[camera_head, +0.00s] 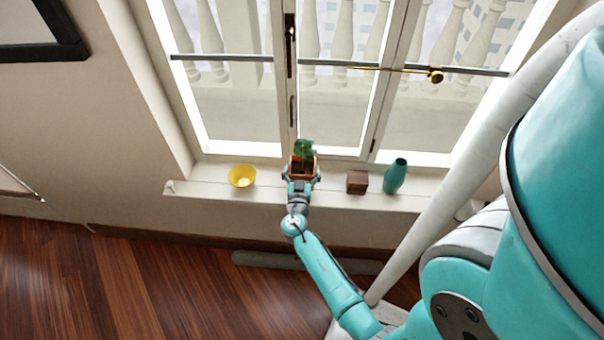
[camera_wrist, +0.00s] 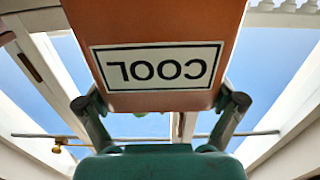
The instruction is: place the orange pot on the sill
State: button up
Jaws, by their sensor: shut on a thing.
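The orange pot (camera_head: 302,168) holds a green plant (camera_head: 304,149) and is at the window sill (camera_head: 217,188), between the yellow bowl and the brown box. In the wrist view the orange pot (camera_wrist: 226,45) fills the upper middle and bears a white label reading COOL, upside down in that picture. My gripper (camera_head: 301,178) is shut on the pot, with a finger on each side; it also shows in the wrist view (camera_wrist: 162,103). The pot's base is hidden, so I cannot tell whether it touches the sill.
A yellow bowl (camera_head: 241,176) stands on the sill to the left. A brown box (camera_head: 357,182) and a teal vase (camera_head: 396,176) stand to the right. Bare sill lies between the bowl and pot. The window (camera_head: 335,110) rises behind, with a brass handle (camera_head: 435,74).

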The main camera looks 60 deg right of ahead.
jog(key=shift+f, duration=1.05)
jog(key=shift+f, duration=0.1)
jog(key=o, duration=1.4)
jog(key=shift+f, duration=0.1)
